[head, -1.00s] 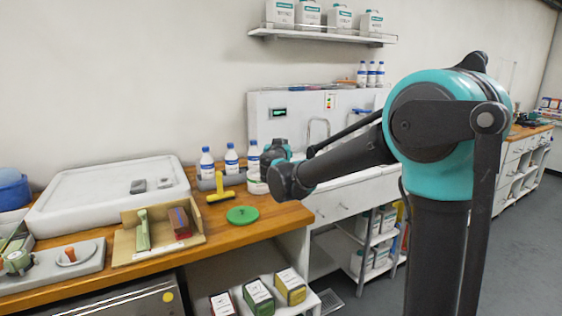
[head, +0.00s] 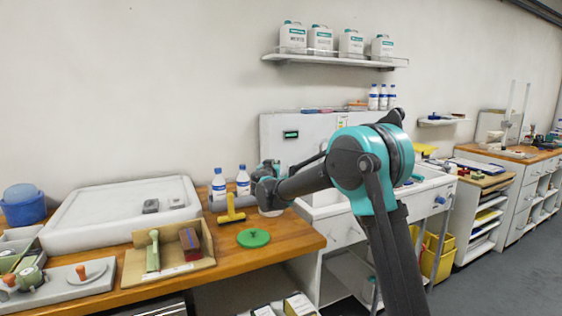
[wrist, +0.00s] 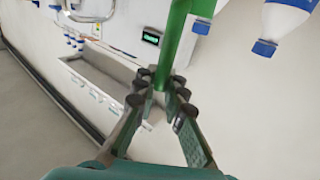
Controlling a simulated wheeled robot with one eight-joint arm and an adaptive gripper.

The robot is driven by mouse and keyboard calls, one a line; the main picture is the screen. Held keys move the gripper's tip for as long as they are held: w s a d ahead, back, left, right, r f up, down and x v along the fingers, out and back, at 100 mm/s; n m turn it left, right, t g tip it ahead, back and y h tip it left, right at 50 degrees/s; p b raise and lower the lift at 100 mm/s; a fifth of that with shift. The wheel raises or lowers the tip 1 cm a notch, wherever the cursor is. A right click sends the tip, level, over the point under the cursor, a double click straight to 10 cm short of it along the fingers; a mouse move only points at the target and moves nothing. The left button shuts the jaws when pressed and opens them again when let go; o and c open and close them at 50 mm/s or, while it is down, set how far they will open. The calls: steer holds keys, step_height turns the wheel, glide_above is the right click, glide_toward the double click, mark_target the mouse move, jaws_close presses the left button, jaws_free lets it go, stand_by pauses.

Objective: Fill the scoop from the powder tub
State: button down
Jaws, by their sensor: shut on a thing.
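In the wrist view my gripper (wrist: 163,88) is shut on a green bar-like thing, which I take to be the scoop's handle (wrist: 178,42). In the head view my gripper's fingers and the scoop are hidden behind my wrist. A white tub (head: 270,210), probably the powder tub, shows in part just below my wrist at the back of the wooden bench. Its opening and powder cannot be seen.
White bottles with blue caps (head: 219,187) stand left of my wrist. A yellow-handled tool (head: 231,209) lies near the tub. A tan tray (head: 170,266) holds a green-handled brush and a dark red block. A large white case (head: 122,222) fills the back left. A sink (head: 325,205) is to the right.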

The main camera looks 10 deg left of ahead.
steer(key=shift+w+a+f, duration=0.35)
steer(key=shift+w+f, duration=0.1)
steer(key=shift+f, duration=2.95)
steer(key=shift+f, duration=0.55)
steer(key=shift+r, duration=3.5)
